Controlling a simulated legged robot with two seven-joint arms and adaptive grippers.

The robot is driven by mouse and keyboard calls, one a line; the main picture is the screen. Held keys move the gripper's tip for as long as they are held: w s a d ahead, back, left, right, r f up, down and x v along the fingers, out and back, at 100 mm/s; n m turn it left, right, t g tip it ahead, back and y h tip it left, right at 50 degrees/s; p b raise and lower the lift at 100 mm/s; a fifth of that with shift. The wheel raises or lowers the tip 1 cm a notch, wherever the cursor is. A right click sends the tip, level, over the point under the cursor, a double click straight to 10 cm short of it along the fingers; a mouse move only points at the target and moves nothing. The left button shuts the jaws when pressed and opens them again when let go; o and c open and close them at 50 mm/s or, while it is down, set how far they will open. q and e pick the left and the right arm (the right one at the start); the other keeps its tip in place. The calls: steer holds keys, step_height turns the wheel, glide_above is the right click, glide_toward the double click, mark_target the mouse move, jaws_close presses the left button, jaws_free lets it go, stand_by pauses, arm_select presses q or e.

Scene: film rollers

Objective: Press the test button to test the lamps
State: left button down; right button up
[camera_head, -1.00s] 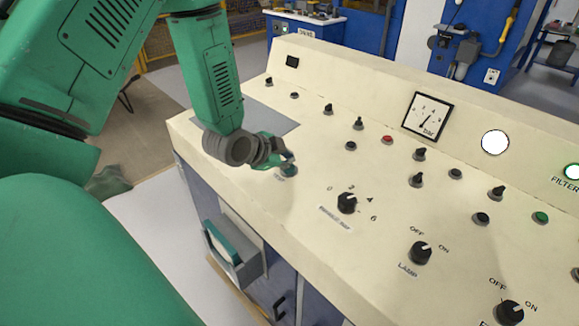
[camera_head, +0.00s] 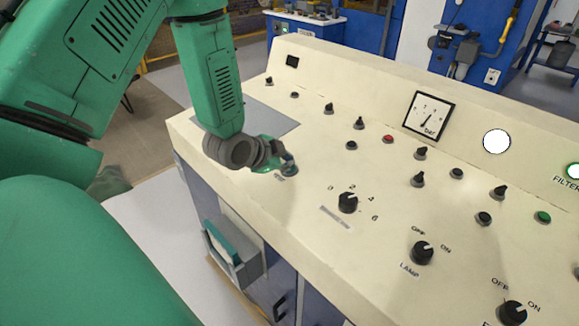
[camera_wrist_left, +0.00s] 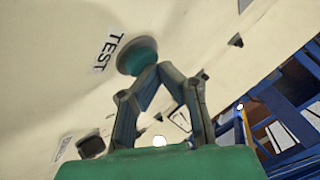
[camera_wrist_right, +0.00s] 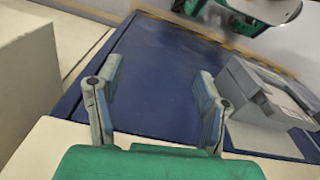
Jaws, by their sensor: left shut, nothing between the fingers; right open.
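The teal round test button (camera_wrist_left: 136,54) sits on the cream panel, with the word TEST (camera_wrist_left: 108,52) printed beside it in the left wrist view. My left gripper (camera_wrist_left: 160,70) is shut and empty, its fingertips at the button's edge; I cannot tell whether the button is pressed in. In the head view my left gripper (camera_head: 284,160) comes down onto the button, mostly hiding it. A round white lamp (camera_head: 497,141) and a green-rimmed filter lamp (camera_head: 573,171) look bright. My right gripper (camera_wrist_right: 158,75) is open and empty.
Several black knobs and small buttons stand up from the cream console (camera_head: 310,130). The range knob (camera_head: 348,202) is closest to my left gripper. A pressure gauge (camera_head: 428,115) is on the sloped back. A grey box (camera_wrist_right: 265,92) lies right of my right gripper.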

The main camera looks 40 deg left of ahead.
arm_select(q)
steer(key=shift+f, duration=0.3)
steer(key=shift+r, duration=0.1)
stand_by(0.3)
steer(key=shift+r+p, duration=0.65)
steer(key=shift+r, duration=0.2)
steer(key=shift+r, duration=0.1)
steer(key=r+p, duration=0.4)
steer(key=r, duration=0.1)
steer(key=shift+s+p, duration=0.3)
steer(key=shift+f, duration=0.1)
steer(key=shift+f, duration=0.1)
